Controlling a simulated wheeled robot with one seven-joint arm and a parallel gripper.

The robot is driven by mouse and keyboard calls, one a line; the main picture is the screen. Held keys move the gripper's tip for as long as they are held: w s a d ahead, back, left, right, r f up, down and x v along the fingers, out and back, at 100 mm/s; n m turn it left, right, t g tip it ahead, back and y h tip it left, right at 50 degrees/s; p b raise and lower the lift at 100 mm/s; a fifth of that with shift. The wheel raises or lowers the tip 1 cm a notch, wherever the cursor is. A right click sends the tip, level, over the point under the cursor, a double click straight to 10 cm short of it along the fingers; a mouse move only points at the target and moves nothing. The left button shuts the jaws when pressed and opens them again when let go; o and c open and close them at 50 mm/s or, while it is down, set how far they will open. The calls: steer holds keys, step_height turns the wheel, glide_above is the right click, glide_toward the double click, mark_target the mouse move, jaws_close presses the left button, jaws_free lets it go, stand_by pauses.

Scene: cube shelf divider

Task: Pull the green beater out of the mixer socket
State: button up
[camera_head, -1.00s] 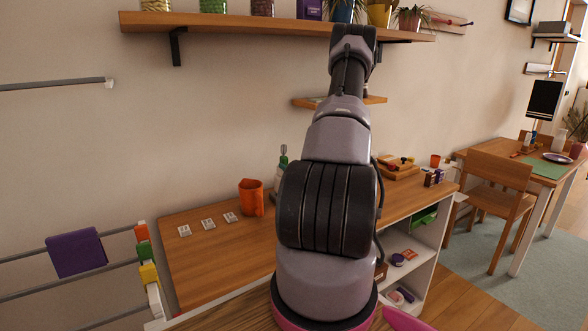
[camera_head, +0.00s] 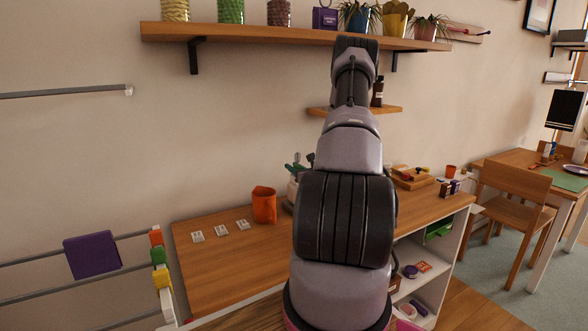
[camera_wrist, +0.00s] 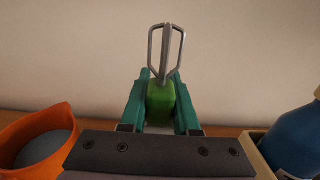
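The green beater (camera_wrist: 160,104) stands in the middle of the wrist view, with its thin metal loops pointing up and its green block below. My gripper (camera_wrist: 161,80) has its teal fingers on either side of the green block, and they look closed against it. The lower end of the beater is hidden behind my gripper's dark body. I cannot make out the mixer socket. In the head view, my arm covers most of this spot, and only small green and grey parts show left of it.
An orange pitcher (camera_head: 264,206) stands on the wooden table (camera_head: 225,262) just left of my arm; it is close on the left in the wrist view. A blue bottle (camera_wrist: 294,140) is close on the right. A small shelf (camera_head: 388,109) and a long shelf (camera_head: 265,34) are above.

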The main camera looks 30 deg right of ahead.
jaws_close()
steer(key=shift+r, duration=0.25)
steer(key=shift+r, duration=0.35)
steer(key=shift+r, duration=0.15)
steer(key=shift+r, duration=2.45)
